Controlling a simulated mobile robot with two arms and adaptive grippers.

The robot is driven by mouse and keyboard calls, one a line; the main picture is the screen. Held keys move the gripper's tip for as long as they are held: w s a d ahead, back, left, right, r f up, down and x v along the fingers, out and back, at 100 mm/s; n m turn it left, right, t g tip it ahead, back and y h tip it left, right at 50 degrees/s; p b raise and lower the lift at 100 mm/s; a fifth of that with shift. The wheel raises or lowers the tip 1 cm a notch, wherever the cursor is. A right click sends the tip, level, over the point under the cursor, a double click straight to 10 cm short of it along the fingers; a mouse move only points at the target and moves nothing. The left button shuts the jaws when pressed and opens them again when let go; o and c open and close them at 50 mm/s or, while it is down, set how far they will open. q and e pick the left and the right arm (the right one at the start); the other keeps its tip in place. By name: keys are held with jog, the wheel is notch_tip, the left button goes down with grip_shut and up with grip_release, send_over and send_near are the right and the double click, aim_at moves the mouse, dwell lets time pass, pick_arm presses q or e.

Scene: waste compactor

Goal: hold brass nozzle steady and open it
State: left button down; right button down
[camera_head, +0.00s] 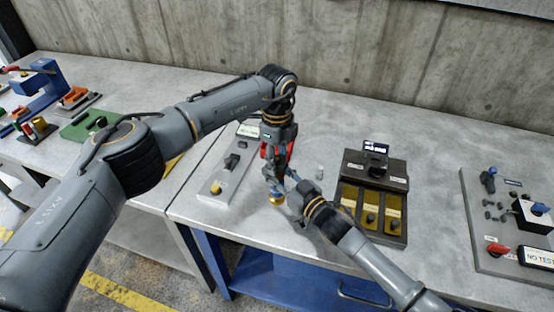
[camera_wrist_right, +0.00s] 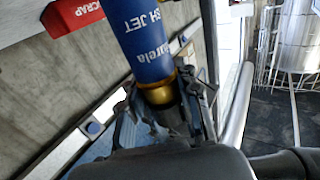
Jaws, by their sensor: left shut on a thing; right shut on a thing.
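The nozzle has a blue body (camera_wrist_right: 150,45) with white lettering and a brass collar (camera_wrist_right: 157,88) in the right wrist view. In the head view its brass end (camera_head: 277,199) shows small, low between my two grippers. My left gripper (camera_head: 272,170) points down from above and is shut on the nozzle; its exact contact is hard to see. My right gripper (camera_wrist_right: 170,112) is shut at the brass end, fingers around or just below the collar. It also shows in the head view (camera_head: 292,191), coming in from the lower right. The nozzle is held above the bench.
A grey bench (camera_head: 310,238) lies under my grippers. A grey switch panel (camera_head: 222,175) is left of them; a dark box with yellow plates (camera_head: 372,195) is right. A control board (camera_head: 490,225) stands farther right. A red SCRAP sign (camera_wrist_right: 75,15) shows in the wrist view.

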pick_arm(q)
jog(key=n, duration=0.2)
jog(key=shift+n, duration=0.3)
pick_arm(e)
jog(key=shift+f, duration=0.25)
pick_arm(q)
jog(key=shift+r, duration=0.15)
jog(key=shift+r, duration=1)
jog(key=shift+r, duration=2)
pick_arm(e)
jog(key=c, duration=0.9)
grip_release()
jog(key=shift+o, duration=0.2)
jog(key=shift+r, duration=0.1)
